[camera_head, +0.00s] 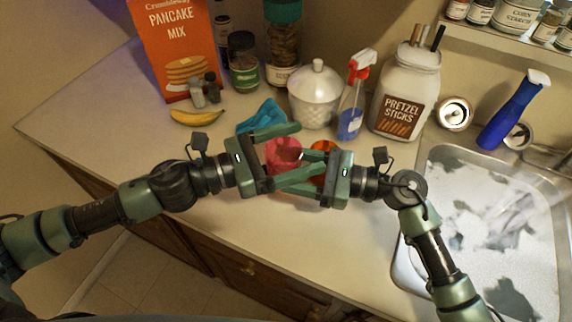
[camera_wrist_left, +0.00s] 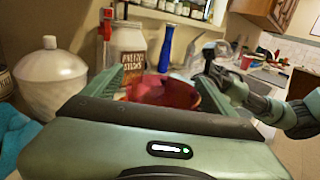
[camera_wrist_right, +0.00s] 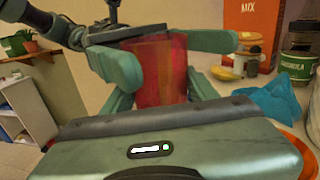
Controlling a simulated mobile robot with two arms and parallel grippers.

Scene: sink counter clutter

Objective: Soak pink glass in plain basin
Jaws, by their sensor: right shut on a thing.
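The pink glass (camera_head: 284,152) is held above the counter between my two facing grippers. My right gripper (camera_head: 284,180), whose arm comes in from the right, is shut on it; the glass also shows between its fingers in the right wrist view (camera_wrist_right: 162,70). My left gripper (camera_head: 302,150) reaches in from the left with its fingers spread on either side of the glass, and it looks open. In the left wrist view the glass (camera_wrist_left: 165,92) is between those fingers. The sink basin (camera_head: 490,215) at the right has white, foamy-looking patches; I see only one basin.
An orange dish (camera_head: 323,147) sits on the counter, partly hidden behind my right gripper. A blue cloth (camera_head: 262,116), white lidded jar (camera_head: 316,97), spray bottle (camera_head: 352,105) and pretzel jar (camera_head: 405,95) stand behind. A blue-handled brush (camera_head: 513,112) is behind the sink. The front counter is clear.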

